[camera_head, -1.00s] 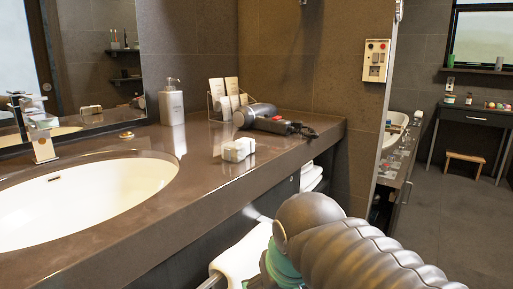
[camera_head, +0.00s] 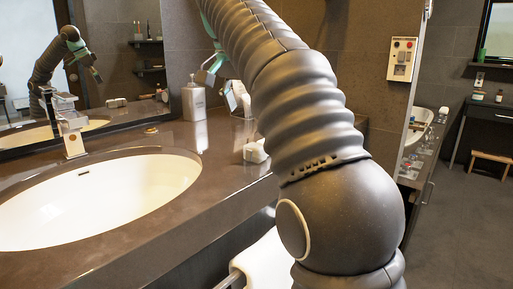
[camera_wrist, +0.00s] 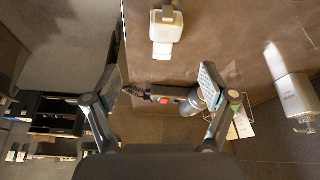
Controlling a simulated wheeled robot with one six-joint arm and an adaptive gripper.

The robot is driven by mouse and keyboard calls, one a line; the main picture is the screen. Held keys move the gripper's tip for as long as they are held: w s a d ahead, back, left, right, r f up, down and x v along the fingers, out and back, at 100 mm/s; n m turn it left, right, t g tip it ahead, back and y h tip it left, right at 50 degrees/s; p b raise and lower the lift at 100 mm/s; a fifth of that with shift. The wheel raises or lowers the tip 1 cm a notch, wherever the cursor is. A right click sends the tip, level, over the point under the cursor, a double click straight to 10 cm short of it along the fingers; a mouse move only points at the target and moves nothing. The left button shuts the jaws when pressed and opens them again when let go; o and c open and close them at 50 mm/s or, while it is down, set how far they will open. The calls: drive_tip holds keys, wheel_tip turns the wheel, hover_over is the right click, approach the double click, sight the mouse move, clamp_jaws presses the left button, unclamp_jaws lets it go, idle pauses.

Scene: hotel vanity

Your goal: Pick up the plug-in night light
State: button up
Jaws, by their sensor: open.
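The plug-in night light, as I take it, is a small white block (camera_head: 255,151) on the brown vanity counter (camera_head: 225,180), partly hidden behind my arm in the head view. In the wrist view the night light (camera_wrist: 166,32) lies at the top, with a darker piece at its upper end. My gripper (camera_head: 221,88) is above the counter, over its back part. In the wrist view my gripper (camera_wrist: 160,82) has its two fingers wide apart with nothing held. The night light is beyond the fingertips, apart from them.
A hair dryer (camera_wrist: 192,102) lies below the night light in the wrist view, between the fingers. A soap dispenser (camera_head: 194,103) stands near the mirror. The sink (camera_head: 100,195) is at left. A wall panel (camera_head: 402,60) is at right.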

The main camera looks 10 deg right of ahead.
sight(259, 143)
drive_tip(key=shift+m, duration=0.8)
drive_tip(key=w+f, duration=0.1)
drive_tip(key=f, duration=0.1)
drive_tip(key=w+d+f, duration=0.1)
drive_tip(key=f, duration=0.1)
drive_tip(key=w+f+b, duration=0.1)
drive_tip(key=f, duration=0.1)
drive_tip(key=shift+w+d+f, duration=0.25)
drive_tip(key=shift+w, duration=0.1)
drive_tip(key=shift+d+b+x, duration=0.2)
drive_tip(key=shift+b+x, duration=0.15)
drive_tip(key=shift+x, duration=0.95)
drive_tip(key=shift+d+b+x, duration=0.25)
drive_tip(key=shift+b+x, duration=0.05)
drive_tip(key=shift+x, duration=1.05)
drive_tip(key=shift+s+r, duration=0.1)
drive_tip(key=shift+r, duration=0.05)
drive_tip(key=c, duration=1.3)
